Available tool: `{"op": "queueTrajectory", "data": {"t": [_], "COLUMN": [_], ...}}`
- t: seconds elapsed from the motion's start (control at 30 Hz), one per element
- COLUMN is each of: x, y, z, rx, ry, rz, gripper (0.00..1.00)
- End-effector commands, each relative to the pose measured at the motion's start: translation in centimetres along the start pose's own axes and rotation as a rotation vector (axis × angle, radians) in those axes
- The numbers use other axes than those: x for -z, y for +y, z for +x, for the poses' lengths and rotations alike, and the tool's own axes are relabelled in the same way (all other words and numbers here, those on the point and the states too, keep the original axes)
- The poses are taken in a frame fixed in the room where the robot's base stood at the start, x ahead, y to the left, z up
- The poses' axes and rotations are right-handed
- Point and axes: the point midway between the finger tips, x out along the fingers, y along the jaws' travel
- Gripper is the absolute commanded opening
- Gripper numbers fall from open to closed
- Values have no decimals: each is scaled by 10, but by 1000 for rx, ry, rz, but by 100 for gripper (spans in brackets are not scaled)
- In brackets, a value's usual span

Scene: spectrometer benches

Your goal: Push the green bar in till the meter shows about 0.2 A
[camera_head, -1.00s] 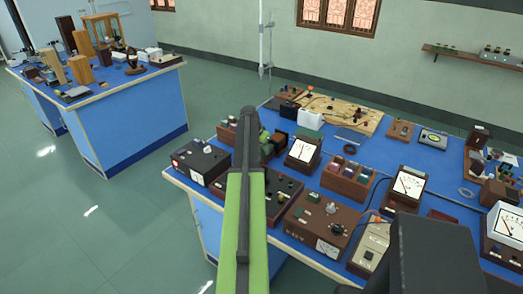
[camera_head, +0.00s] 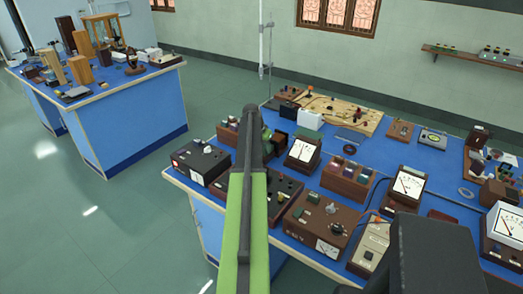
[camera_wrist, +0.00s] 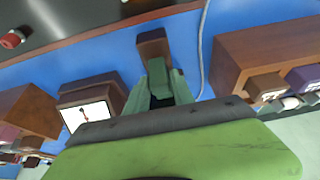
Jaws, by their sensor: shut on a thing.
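In the wrist view my gripper (camera_wrist: 164,88) has its pale green fingers closed around the green bar (camera_wrist: 157,68). The bar stands out from a small brown wooden block (camera_wrist: 152,42) lying beyond the fingertips. A meter (camera_wrist: 88,112) with a white face and a brown case is left of the gripper in the wrist view. The head view shows a similar meter (camera_head: 302,151) just right of my arm. Its needle reading is too small to tell. In the head view my arm hides most of the gripper and the bar.
The blue bench (camera_head: 400,158) is crowded. A brown box with coloured blocks (camera_head: 350,177) stands to the right, and a black box (camera_head: 200,160) is at the left edge. A brown box (camera_wrist: 262,55) and a cable (camera_wrist: 203,45) lie right of my gripper.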

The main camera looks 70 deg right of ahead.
Motion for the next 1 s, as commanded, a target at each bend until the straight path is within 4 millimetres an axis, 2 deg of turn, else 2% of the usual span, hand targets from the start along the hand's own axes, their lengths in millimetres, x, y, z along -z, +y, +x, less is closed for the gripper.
{"op": "queueTrajectory", "data": {"t": [0.03,0.1,0.33,0.37,0.47,0.8,1.0], "x": [10,13,11,11,11,12,13], "y": [-6,-5,-5,-5,-4,-2,-1], "z": [3,5,4,4,4,2,-20], "rx": [8,9,9,9,7,3,3], "ry": [5,5,3,3,3,2,2], "rz": [-1,-2,-2,-2,-2,-1,-1], "gripper": [0,0,0,33,45,45,45]}}
